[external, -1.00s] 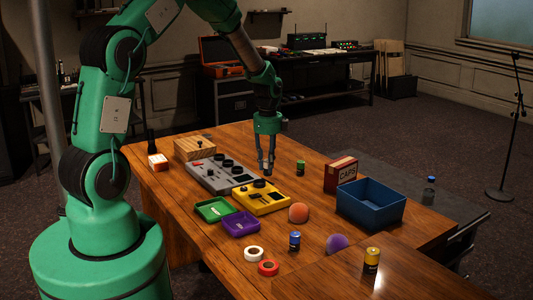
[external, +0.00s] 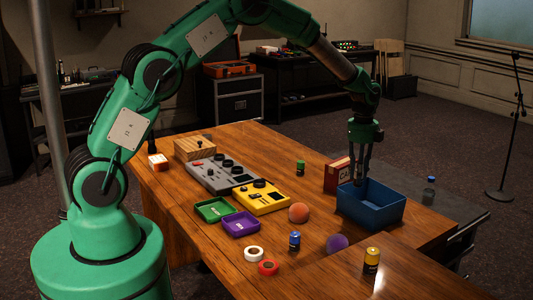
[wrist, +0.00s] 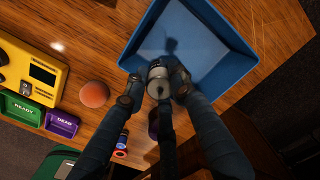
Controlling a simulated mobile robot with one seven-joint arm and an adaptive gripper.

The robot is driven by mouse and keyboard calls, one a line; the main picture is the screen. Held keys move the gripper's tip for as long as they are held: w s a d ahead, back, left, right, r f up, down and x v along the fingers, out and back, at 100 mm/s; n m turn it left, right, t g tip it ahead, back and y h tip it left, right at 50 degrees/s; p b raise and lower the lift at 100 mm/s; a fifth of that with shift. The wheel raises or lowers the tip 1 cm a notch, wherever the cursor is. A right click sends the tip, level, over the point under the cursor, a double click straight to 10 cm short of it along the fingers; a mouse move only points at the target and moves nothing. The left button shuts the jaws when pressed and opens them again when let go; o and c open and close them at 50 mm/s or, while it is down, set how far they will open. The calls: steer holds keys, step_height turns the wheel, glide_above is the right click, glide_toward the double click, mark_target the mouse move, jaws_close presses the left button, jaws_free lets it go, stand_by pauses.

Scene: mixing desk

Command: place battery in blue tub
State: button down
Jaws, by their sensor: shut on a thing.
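My gripper (external: 361,181) points down over the left part of the blue tub (external: 372,212). In the wrist view its fingertips (wrist: 157,86) are shut on a small battery (wrist: 158,71) with a pale metallic end facing the camera. The battery appears above the tub's near side, and the tub (wrist: 235,68) looks empty apart from a shadow on its floor. In the external view the held battery is too small and dark to make out. Other batteries stand on the table: a green one (external: 300,168), a blue one (external: 294,241) and a yellow-topped one (external: 371,261).
A red caps box (external: 337,175) stands close behind the tub. Green (external: 214,210) and purple (external: 240,224) trays sit by the yellow device (external: 262,198). A bottle (external: 429,190) stands at right.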

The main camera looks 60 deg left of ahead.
steer(key=shift+w+d, duration=0.15)
steer(key=shift+d, duration=0.35)
steer(key=shift+f+b, duration=0.45)
steer(key=shift+f, duration=2.65)
steer(key=shift+f+b, duration=0.3)
steer(key=shift+f, duration=1.6)
steer(key=shift+f, duration=0.1)
steer(key=c, duration=1.5)
jaws_free()
steer(key=shift+o, duration=0.2)
